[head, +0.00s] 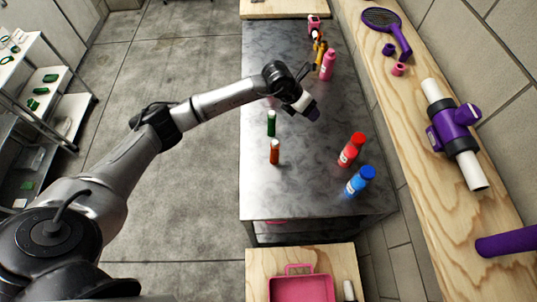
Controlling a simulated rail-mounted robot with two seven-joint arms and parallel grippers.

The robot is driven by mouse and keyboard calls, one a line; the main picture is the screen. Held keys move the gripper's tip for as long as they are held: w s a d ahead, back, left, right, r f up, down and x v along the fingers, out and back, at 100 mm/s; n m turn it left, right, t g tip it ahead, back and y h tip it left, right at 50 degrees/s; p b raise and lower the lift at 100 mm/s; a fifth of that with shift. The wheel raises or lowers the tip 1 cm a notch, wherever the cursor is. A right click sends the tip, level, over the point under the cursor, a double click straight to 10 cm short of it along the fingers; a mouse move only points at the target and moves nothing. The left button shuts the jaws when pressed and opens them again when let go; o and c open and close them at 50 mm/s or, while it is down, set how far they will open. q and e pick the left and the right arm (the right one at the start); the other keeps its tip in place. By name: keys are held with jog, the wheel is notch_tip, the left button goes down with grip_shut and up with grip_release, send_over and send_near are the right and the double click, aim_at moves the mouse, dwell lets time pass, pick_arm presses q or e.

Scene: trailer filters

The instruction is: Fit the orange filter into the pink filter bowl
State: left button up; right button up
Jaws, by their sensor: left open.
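The orange filter (274,153), a short cylinder with a pale top, stands upright on the metal table. My left gripper (313,113) is open above the table, right of and farther back than the orange filter, clear of it. A dark purple shape shows at its tips; I cannot tell whether it is part of the gripper. I cannot surely pick out the pink filter bowl. A faint pink shape (273,102) shows just under my left forearm, partly hidden by it. My right gripper is not in view.
A green cylinder (271,123) stands just behind the orange filter. Red (351,149) and blue (359,181) bottles stand front right; a pink bottle (328,64) stands at the back. A wooden shelf (460,195) with purple parts runs along the right. The table's front middle is clear.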

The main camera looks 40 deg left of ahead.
aim_at(275, 142)
pick_arm(q)
jog(key=s+a+f+n+g+y, duration=0.2)
jog(key=s+a+f+g+y, duration=0.1)
jog(key=s+a+g+y, duration=0.25)
jog(key=shift+h, duration=0.55)
jog(key=f, duration=0.4)
jog(key=s+f, duration=0.1)
jog(key=f, duration=0.4)
jog(key=f+p, duration=0.1)
jog(key=f, duration=0.3)
jog(key=shift+s+a+f, duration=0.15)
jog(key=shift+a+f, duration=0.15)
grip_shut()
